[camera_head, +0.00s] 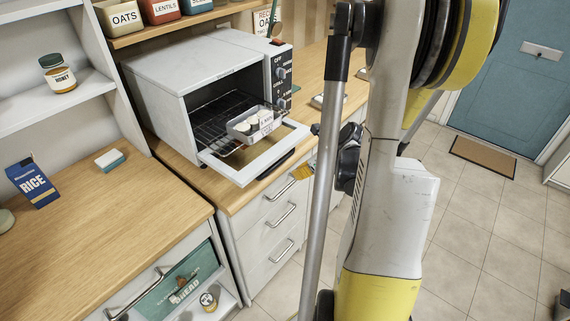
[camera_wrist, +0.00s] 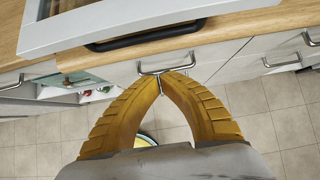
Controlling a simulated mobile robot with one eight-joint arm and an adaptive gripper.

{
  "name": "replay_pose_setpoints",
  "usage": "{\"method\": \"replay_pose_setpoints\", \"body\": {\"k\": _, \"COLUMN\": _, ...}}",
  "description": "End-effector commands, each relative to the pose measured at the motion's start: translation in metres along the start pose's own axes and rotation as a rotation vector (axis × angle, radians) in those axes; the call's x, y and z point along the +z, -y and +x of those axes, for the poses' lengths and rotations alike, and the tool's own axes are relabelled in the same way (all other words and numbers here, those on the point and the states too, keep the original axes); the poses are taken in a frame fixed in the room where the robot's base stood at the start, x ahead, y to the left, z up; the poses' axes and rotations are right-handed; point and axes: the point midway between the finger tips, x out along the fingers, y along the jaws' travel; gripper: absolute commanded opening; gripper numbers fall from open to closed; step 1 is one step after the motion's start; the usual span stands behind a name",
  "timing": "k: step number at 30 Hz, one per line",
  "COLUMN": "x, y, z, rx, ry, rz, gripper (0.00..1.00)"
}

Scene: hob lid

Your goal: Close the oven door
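The white countertop oven (camera_head: 195,75) stands on the wooden counter. Its door (camera_head: 250,157) is folded down open, roughly level, with its black handle (camera_head: 276,165) at the outer edge. A metal tray (camera_head: 252,124) with pale round items sits at the oven mouth, partly over the inner door. In the wrist view the door (camera_wrist: 130,15) fills the top, with its black handle (camera_wrist: 145,37) beyond my fingertips. My gripper (camera_wrist: 163,79) has its yellow fingertips together, empty, in front of the drawers. In the head view my gripper (camera_head: 305,169) shows small, beside the door's outer edge and handle.
Drawers with metal bar handles (camera_head: 280,215) lie below the counter. A rice box (camera_head: 33,182) and a sponge (camera_head: 110,159) stand on the left worktop. Tiled floor (camera_head: 480,220) is open to the right.

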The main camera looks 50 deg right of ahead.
Motion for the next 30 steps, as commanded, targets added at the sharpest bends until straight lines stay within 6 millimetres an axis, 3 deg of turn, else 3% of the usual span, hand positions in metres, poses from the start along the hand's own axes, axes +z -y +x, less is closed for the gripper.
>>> {"method": "replay_pose_setpoints", "body": {"k": 13, "x": -0.002, "y": -0.001, "z": 0.094, "rx": 0.001, "ry": -0.001, "rz": -0.007, "gripper": 0.0}}
{"method": "replay_pose_setpoints", "body": {"k": 21, "x": 0.028, "y": -0.001, "z": 0.068, "rx": 0.0, "ry": -0.001, "rz": -0.006, "gripper": 0.0}}
{"method": "replay_pose_setpoints", "body": {"k": 30, "x": 0.032, "y": -0.001, "z": 0.064, "rx": 0.0, "ry": -0.001, "rz": -0.006, "gripper": 0.0}}
